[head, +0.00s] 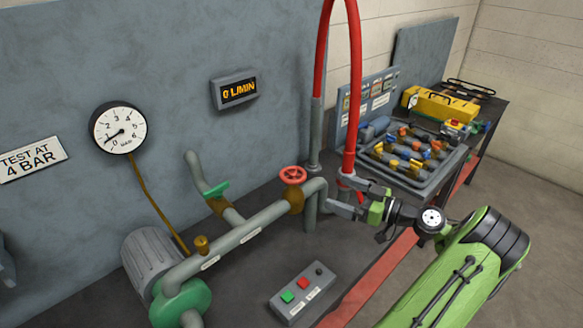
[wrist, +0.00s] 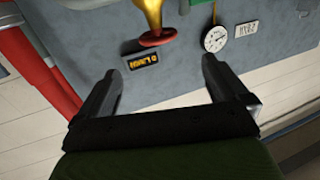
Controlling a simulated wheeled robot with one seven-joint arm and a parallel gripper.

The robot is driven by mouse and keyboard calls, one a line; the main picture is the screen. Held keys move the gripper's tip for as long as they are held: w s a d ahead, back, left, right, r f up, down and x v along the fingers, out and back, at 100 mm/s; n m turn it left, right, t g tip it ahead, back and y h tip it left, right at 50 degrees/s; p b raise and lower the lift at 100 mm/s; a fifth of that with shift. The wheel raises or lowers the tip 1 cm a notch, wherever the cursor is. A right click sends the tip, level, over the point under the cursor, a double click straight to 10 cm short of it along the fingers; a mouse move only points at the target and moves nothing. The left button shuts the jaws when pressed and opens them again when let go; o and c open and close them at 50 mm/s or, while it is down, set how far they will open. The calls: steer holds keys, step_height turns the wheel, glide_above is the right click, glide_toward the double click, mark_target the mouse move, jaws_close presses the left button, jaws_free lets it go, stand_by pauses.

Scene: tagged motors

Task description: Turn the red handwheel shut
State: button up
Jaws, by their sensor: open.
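The red handwheel (head: 293,175) sits on a brass valve body (head: 294,198) on the grey pipe (head: 250,228). In the wrist view the handwheel (wrist: 157,40) appears upside down, beyond the fingertips and roughly centred between them. My gripper (head: 336,195) is open and empty, to the right of the handwheel and apart from it. In the wrist view both fingers of my gripper (wrist: 161,68) are spread with nothing between them. The flow display (head: 239,89) on the wall reads 0 L/MIN.
Red hoses (head: 353,90) rise close beside my gripper. A round gauge (head: 118,128) reads near zero. A green lever (head: 217,190) is on a branch pipe. A button box (head: 302,292) lies in front. A tray of fittings (head: 415,158) stands behind my gripper.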

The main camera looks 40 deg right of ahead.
mark_target(293, 173)
steer(key=shift+t, duration=0.3)
steer(key=p+x, duration=0.1)
steer(key=x, duration=1.4)
steer(key=shift+w+d, duration=0.1)
steer(key=shift+f, duration=0.1)
steer(key=c, duration=0.8)
